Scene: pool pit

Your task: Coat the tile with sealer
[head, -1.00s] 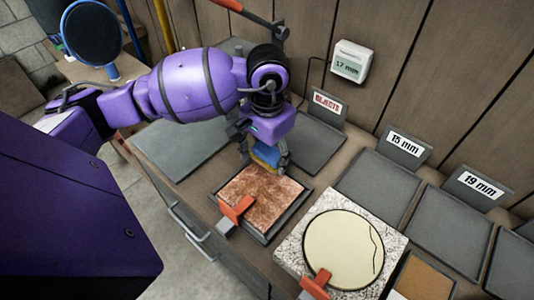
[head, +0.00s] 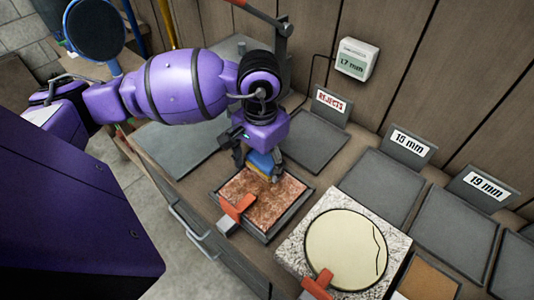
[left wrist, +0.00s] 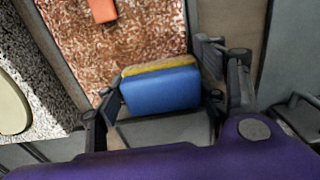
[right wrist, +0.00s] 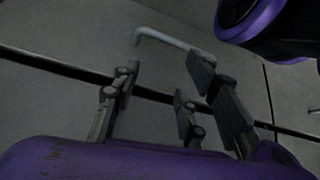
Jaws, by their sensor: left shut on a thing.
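The tile (head: 272,208) is a mottled red-brown square lying in a dark shallow tray (head: 304,205) on the bench; it also shows in the left wrist view (left wrist: 105,58). An orange clamp (head: 238,207) sits over its near left edge. My left gripper (head: 262,170) is shut on a blue and yellow sponge (left wrist: 160,90), with the yellow side toward the tile. The sponge is at the tile's far edge; whether it touches the surface I cannot tell. My right gripper (right wrist: 160,85) is open and empty in the right wrist view, near a grey handle.
Right of the tray, a speckled slab (head: 310,230) carries a cracked cream disc (head: 345,250) and a clamp. Grey trays with signs "REJECTS" (head: 331,103), "15 mm" (head: 408,143) and "19 mm" (head: 485,186) line the wall. A display (head: 355,60) reads 17 mm. A bench handle (head: 190,222) juts out in front.

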